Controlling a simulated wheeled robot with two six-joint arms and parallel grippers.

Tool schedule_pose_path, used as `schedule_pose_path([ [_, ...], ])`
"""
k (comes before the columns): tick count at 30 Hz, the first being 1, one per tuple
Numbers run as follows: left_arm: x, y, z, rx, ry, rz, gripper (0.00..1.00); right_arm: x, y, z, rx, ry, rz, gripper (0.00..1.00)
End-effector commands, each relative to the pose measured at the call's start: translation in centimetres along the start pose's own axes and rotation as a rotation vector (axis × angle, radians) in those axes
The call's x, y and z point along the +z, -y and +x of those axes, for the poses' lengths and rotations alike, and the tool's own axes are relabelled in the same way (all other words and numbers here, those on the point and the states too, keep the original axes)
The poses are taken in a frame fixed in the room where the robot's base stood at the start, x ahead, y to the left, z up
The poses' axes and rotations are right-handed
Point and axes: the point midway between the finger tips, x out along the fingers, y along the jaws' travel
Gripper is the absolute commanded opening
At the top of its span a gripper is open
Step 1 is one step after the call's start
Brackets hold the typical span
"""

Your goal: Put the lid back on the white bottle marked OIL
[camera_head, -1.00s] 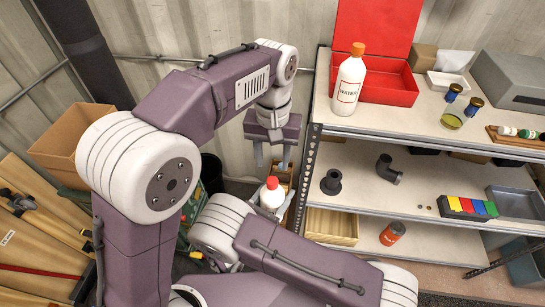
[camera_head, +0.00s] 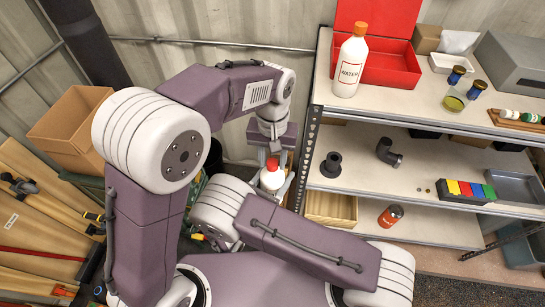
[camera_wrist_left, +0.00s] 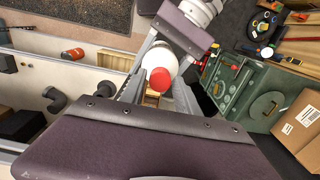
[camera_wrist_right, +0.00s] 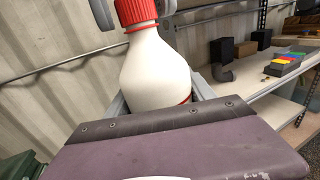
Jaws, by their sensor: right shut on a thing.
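A white bottle (camera_wrist_right: 155,75) with a red ribbed cap (camera_wrist_right: 137,11) on its neck stands upright in the right wrist view. Its lettering is out of sight; only a red label edge shows. My right gripper (camera_wrist_right: 160,98) is shut on the bottle's body. In the head view the white bottle (camera_head: 271,180) is beside the shelf's left end. My left gripper (camera_head: 273,157) points down over it, open, one finger on each side of the cap. In the left wrist view the red cap (camera_wrist_left: 160,79) lies between the spread fingers.
A white WATER bottle (camera_head: 350,67) with an orange cap and an open red box (camera_head: 390,67) stand on the top shelf. Black pipe fittings (camera_head: 388,153) are on the middle shelf. A cardboard box (camera_head: 72,130) is at left, and a green case (camera_wrist_left: 250,100) is near the bottle.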

Motion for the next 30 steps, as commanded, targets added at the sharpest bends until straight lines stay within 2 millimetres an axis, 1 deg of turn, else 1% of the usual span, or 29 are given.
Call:
schedule_pose_path([
  [1,0.0,0.0,0.0,0.0,0.0,0.0,0.2,0.0,0.0,0.0,0.0,0.001,0.0,0.0],
  [2,0.0,0.0,0.0,0.0,0.0,0.0,0.12,0.0,0.0,0.0,0.0,0.001,0.0,0.0],
  [3,0.0,0.0,0.0,0.0,0.0,0.0,0.01,0.0,0.0,0.0,0.0,0.0,0.0,0.0],
  [12,0.0,0.0,0.0,0.0,0.0,0.005,0.0,0.0,0.0,0.0,0.0,0.0,0.0,0.0],
  [13,0.0,0.0,0.0,0.0,0.0,0.005,0.29,0.0,0.0,0.0,0.0,0.0,0.0,0.0],
  [14,0.0,0.0,0.0,0.0,0.0,0.005,0.38,0.0,0.0,0.0,0.0,0.0,0.0,0.0],
  [15,0.0,0.0,0.0,0.0,0.0,0.005,0.49,0.0,0.0,0.0,0.0,0.0,0.0,0.0],
  [16,0.0,0.0,0.0,0.0,0.0,0.005,0.52,0.0,0.0,0.0,0.0,0.0,0.0,0.0],
  [26,0.0,0.0,-0.2,0.0,-0.001,0.005,0.52,0.0,0.0,0.0,0.0,0.0,0.0,0.0],
  [29,-0.1,0.0,-1.4,0.001,-0.003,0.005,0.52,0.0,0.0,0.0,0.0,0.0,0.0,0.0],
  [30,-0.1,0.0,-2.1,0.001,-0.004,0.005,0.52,0.0,0.0,0.0,0.0,0.001,0.0,0.0],
])
